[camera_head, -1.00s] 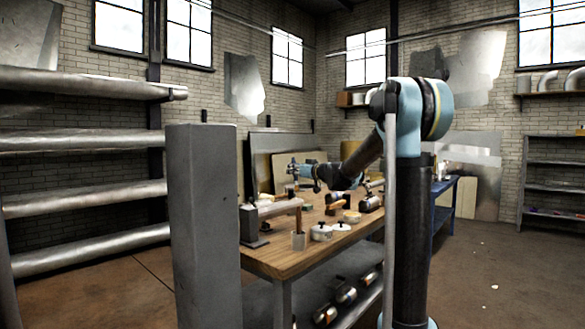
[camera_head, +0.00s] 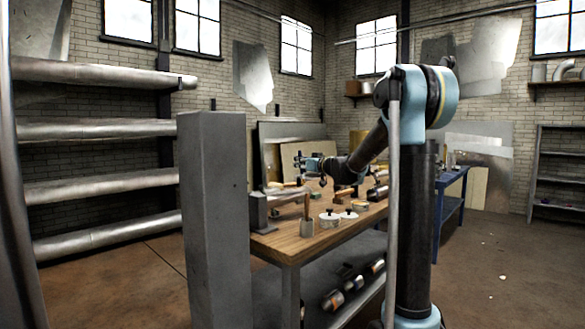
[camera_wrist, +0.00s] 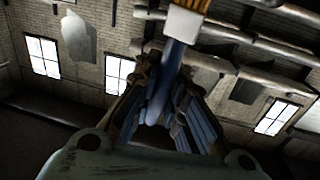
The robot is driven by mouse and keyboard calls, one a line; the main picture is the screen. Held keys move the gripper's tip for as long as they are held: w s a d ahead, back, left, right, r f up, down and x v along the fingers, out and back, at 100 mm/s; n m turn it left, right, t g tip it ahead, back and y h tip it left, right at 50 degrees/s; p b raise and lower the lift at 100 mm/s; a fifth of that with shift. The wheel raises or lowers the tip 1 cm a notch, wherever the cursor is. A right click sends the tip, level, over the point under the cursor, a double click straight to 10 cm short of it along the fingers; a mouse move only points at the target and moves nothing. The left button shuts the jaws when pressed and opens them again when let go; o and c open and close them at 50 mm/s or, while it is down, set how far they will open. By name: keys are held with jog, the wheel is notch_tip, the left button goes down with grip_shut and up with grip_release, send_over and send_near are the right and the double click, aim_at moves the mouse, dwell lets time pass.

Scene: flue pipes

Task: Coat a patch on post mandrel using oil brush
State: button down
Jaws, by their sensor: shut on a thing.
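My gripper (camera_head: 311,163) is above the far left part of the workbench, at the end of my outstretched arm. In the wrist view its fingers (camera_wrist: 165,110) are closed around the blue handle of the oil brush (camera_wrist: 182,52). The brush has a white collar (camera_wrist: 184,21) and yellow-orange bristles at the top edge, partly cut off. In the head view the brush is too small to make out well. The post mandrel appears to be the grey block (camera_head: 259,212) with a pale horizontal cylinder (camera_head: 287,197) at the bench's near left end. My gripper is beyond and above it, apart from it.
The wooden workbench (camera_head: 285,248) carries a cup with upright handles (camera_head: 306,229), white lidded pots (camera_head: 329,219) and other tools. A tall grey pillar (camera_head: 212,215) stands in front at left. Metal pipes on a rack (camera_head: 100,130) line the left wall. The floor at right is open.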

notch_tip(320, 180, up, 7)
jog(key=w, duration=0.1)
jog(key=shift+d, duration=0.4)
dwell(0.3)
jog(key=shift+r, duration=0.1)
dwell(0.6)
